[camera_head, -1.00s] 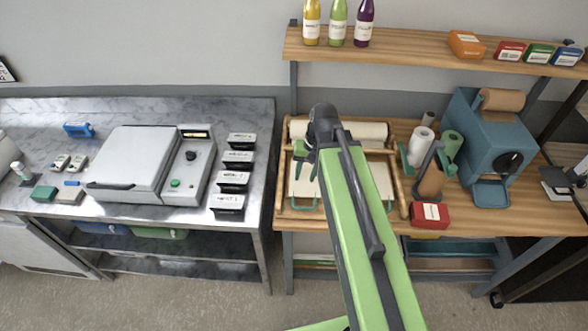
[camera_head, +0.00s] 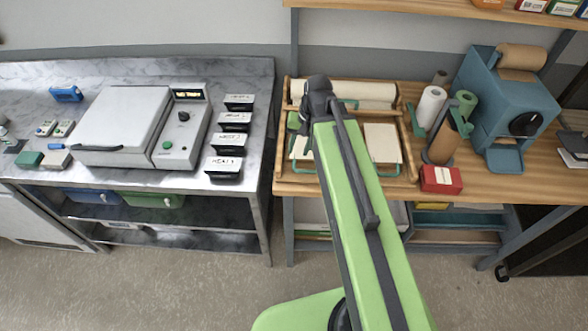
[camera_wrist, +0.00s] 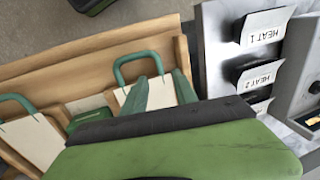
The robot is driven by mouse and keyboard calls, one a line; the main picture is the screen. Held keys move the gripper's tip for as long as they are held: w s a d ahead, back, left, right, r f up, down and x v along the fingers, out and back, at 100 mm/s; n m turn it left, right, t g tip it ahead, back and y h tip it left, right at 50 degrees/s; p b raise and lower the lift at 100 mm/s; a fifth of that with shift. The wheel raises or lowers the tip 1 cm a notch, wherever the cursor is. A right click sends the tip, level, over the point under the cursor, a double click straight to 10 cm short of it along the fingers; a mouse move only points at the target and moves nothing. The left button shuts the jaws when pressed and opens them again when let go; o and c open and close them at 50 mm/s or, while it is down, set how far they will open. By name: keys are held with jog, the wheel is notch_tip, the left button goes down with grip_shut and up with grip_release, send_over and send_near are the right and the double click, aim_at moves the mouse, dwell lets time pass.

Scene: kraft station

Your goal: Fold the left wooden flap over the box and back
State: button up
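A wooden folding frame (camera_head: 285,189) lies on the wooden bench, with cream panels inside and teal handles at its front. The left cream panel (camera_head: 299,148) is partly hidden by my gripper (camera_head: 308,145); the right cream panel (camera_head: 382,142) lies flat. In the wrist view, the teal fingers of my gripper (camera_wrist: 159,78) are apart with nothing visible between them. They are over a cream panel beside its teal handle (camera_wrist: 138,62); contact cannot be told. The other handle (camera_wrist: 14,100) is at the left. I cannot make out a box; a small green thing (camera_wrist: 90,116) is partly hidden.
A white roll (camera_head: 360,91) lies behind the panels. A red box (camera_head: 440,180), upright rolls (camera_head: 431,107) and a blue dispenser (camera_head: 506,90) stand to the right. A steel counter with a heat press (camera_head: 123,122) and several HEAT-labelled blocks (camera_head: 234,121) is to the left.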

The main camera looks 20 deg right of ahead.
aim_at(294, 163)
jog(key=f+b, duration=0.1)
jog(key=f, duration=0.1)
jog(key=f+b, duration=0.2)
jog(key=a+f+b, duration=0.1)
jog(key=f, duration=0.1)
jog(key=shift+w+f+b, duration=0.1)
jog(key=shift+w+b, duration=0.05)
jog(key=shift+b, duration=0.15)
jog(key=shift+a, duration=0.1)
grip_shut()
dwell(0.8)
